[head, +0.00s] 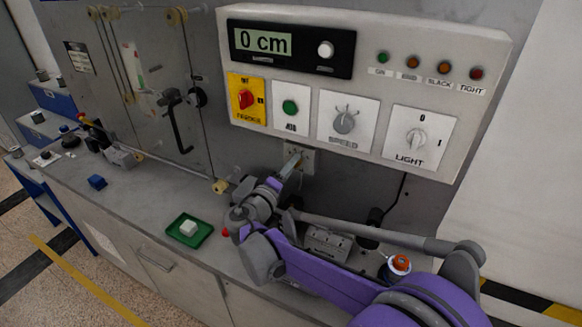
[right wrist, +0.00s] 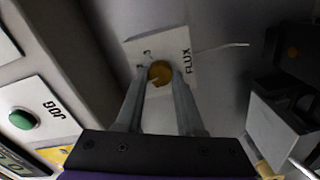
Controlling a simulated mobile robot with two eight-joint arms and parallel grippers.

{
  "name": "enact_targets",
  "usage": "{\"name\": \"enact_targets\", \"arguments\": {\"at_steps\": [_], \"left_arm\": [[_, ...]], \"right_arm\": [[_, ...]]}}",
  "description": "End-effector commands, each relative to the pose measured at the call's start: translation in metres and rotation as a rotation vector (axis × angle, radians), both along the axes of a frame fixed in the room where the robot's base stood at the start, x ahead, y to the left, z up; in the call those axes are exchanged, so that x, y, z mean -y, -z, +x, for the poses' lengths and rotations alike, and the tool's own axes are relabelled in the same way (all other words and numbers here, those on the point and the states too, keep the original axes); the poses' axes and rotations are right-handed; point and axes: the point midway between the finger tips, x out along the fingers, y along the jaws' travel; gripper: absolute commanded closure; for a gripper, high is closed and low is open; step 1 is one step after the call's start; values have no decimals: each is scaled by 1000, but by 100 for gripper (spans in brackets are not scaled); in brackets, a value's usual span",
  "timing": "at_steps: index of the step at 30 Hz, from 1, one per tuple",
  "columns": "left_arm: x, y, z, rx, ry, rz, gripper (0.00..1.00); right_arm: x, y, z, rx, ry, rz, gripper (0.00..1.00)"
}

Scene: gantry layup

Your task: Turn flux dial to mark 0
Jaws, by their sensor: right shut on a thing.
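The flux dial (right wrist: 160,72) is a round, yellow-brown knob on a white plate marked FLUX (right wrist: 188,62) in the right wrist view. A small mark shows at the plate's other side, too small to read surely. My right gripper (right wrist: 160,82) has one finger on each side of the dial and is shut on it. In the head view, the right gripper (head: 294,161) reaches up to the small flux plate (head: 307,160) below the control panel and hides most of the dial. My left gripper is not in view.
The control panel (head: 274,85) juts out above the dial, with a display reading 0 cm. The bench holds a green tray (head: 176,232) with a white block (head: 188,228), a blue block (head: 97,182), and a grey box (head: 327,243) behind my right arm.

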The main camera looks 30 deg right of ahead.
Motion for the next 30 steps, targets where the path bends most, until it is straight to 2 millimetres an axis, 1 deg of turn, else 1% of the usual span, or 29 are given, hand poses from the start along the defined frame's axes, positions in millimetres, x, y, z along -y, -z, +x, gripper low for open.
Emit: {"name": "enact_targets", "arguments": {"at_steps": [18, 30], "left_arm": [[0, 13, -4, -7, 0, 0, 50], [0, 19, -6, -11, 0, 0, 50]], "right_arm": [[0, 2, 0, -458, 0, -356, 100], [0, 3, 0, -677, 0, -527, 100]]}}
